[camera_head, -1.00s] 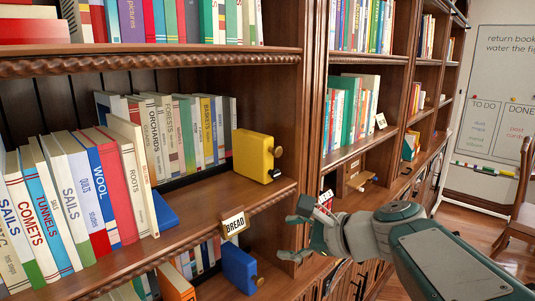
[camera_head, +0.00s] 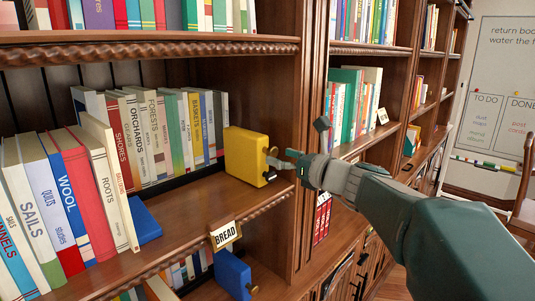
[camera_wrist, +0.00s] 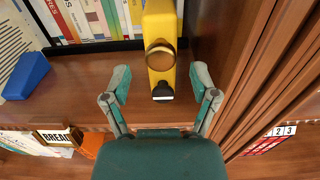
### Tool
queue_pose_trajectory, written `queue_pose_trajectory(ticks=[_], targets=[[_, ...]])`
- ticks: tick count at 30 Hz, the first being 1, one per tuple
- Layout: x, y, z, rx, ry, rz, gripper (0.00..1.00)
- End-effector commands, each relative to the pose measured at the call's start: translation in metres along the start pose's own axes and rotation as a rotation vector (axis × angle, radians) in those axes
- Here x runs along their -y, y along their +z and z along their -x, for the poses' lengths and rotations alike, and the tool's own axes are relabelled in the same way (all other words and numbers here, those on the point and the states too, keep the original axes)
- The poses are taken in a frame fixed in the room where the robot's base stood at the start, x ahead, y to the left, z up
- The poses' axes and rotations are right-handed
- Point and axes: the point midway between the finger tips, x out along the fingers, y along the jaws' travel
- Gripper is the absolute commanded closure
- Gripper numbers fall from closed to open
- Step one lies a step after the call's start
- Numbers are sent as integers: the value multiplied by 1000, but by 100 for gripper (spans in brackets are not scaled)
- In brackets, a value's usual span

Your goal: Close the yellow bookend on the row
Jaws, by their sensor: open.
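The yellow bookend (camera_head: 248,156) stands upright on the middle shelf, at the right end of the back row of books (camera_head: 170,130). It has a round brass knob and a dark tab on its front face. In the wrist view the bookend (camera_wrist: 161,45) is straight ahead, with the knob in the middle. My gripper (camera_wrist: 163,85) is open, one finger on each side of the bookend's front. In the head view my gripper (camera_head: 285,158) is just right of the bookend's knob. I cannot tell whether any finger touches it.
A blue bookend (camera_head: 145,220) lies right of the front books (camera_head: 75,200) on the same shelf. A "BREAD" label (camera_head: 225,235) hangs on the shelf edge. A wooden upright (camera_wrist: 225,40) stands close right of the bookend. Another blue bookend (camera_head: 232,273) is below.

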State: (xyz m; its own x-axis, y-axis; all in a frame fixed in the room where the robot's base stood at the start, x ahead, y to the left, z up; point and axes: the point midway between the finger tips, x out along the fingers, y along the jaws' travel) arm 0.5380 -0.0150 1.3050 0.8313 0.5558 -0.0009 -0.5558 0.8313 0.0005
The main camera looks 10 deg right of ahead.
Motion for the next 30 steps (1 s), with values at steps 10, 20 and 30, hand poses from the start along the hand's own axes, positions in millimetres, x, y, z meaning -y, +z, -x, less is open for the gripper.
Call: queue_pose_trajectory(ticks=[10,20,30], targets=[[-1,0,-32,-1,1,1,24],[-1,0,-32,-1,0,1,77],[-1,0,-32,-1,0,1,100]])
